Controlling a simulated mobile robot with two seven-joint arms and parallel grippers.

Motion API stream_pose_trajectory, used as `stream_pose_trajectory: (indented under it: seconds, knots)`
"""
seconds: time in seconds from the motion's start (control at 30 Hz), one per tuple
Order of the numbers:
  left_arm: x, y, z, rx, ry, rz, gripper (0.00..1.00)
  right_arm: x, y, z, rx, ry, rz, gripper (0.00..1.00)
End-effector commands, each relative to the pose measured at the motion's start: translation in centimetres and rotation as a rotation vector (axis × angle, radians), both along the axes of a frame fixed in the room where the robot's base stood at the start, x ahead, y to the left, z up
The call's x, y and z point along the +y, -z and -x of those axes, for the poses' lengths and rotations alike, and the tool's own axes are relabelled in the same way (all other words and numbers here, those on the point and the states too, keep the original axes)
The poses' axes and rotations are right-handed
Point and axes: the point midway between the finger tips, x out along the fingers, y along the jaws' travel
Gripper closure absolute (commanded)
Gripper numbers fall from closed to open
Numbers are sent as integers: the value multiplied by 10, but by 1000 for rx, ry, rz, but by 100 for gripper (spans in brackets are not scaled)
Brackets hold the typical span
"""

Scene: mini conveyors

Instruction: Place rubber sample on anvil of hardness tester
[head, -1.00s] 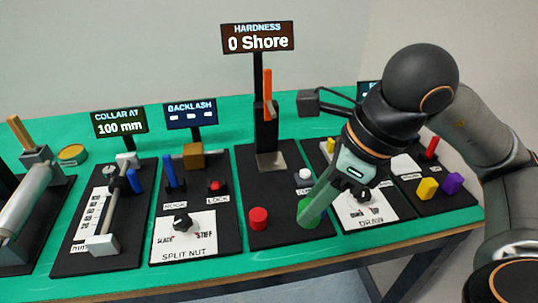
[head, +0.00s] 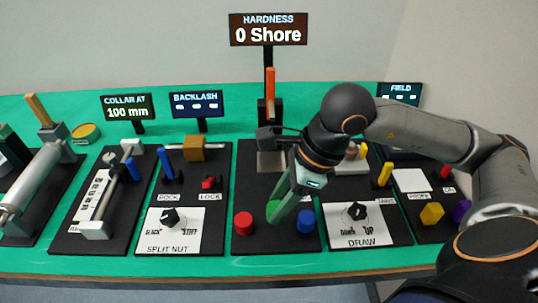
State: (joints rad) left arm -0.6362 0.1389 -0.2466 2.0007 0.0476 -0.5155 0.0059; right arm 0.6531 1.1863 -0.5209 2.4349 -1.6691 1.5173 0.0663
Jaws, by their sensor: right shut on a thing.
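My right gripper (head: 277,212) reaches down from the upper right over the hardness tester's dark board (head: 247,180). It is shut on a green cylindrical sample (head: 272,209), partly hidden by the fingers. The sample is over the front of the board, between a red cylinder (head: 243,223) and a blue cylinder (head: 305,222); its height is hard to tell. The tester's grey metal base (head: 267,160) stands behind the gripper, partly hidden by my arm, under a black column with an orange lever (head: 270,86). The display (head: 268,30) reads 0 Shore. My left gripper is not in view.
The split nut board (head: 158,200) with a knob and blue lever is to the left. The draw board (head: 372,232) is to the right, with a yellow lever (head: 385,174). A yellow block (head: 432,213) lies further right. The green table's front edge is clear.

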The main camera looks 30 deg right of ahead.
Motion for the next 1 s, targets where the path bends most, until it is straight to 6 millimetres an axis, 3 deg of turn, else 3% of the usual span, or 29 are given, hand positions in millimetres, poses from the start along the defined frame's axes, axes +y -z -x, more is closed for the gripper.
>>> stream_pose_trajectory:
  seconds: [0.27, 0.8, 1.0]
  knots:
    - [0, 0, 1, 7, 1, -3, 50, -5, 5, -10, -3, -20, 2, 100]
    - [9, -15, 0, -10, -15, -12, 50, -69, 3, -116, -5, -19, -1, 100]
    - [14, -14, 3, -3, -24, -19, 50, -87, 4, -145, -5, -21, 1, 100]
